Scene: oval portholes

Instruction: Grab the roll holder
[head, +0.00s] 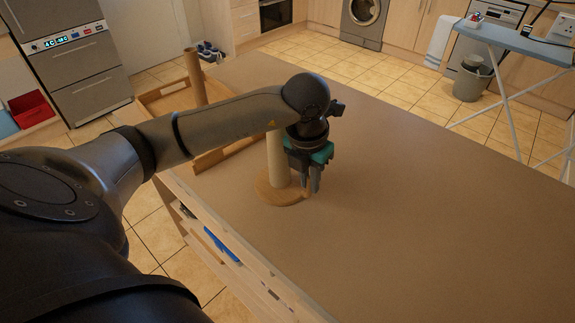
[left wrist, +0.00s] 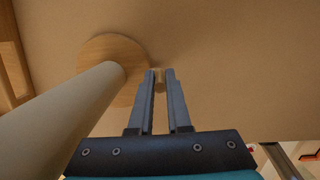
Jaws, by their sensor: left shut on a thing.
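The roll holder has a round wooden base (head: 272,196) and a thick pale upright (head: 276,160), standing on the brown worktop in the head view. In the left wrist view its base (left wrist: 100,50) is at upper left and the pale upright (left wrist: 65,115) runs to lower left. A thin wooden peg (left wrist: 160,82) shows between the fingertips, near the base's edge. My left gripper (head: 313,188), also in the left wrist view (left wrist: 160,76), points down right of the upright, its fingers close together and shut on that peg. My right gripper is not in view.
A wooden tray (head: 163,93) lies behind my left arm, with a brown tube (head: 195,77) upright by it. The worktop (head: 420,210) is clear to the right. Below its front edge is a blue thing (head: 222,246).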

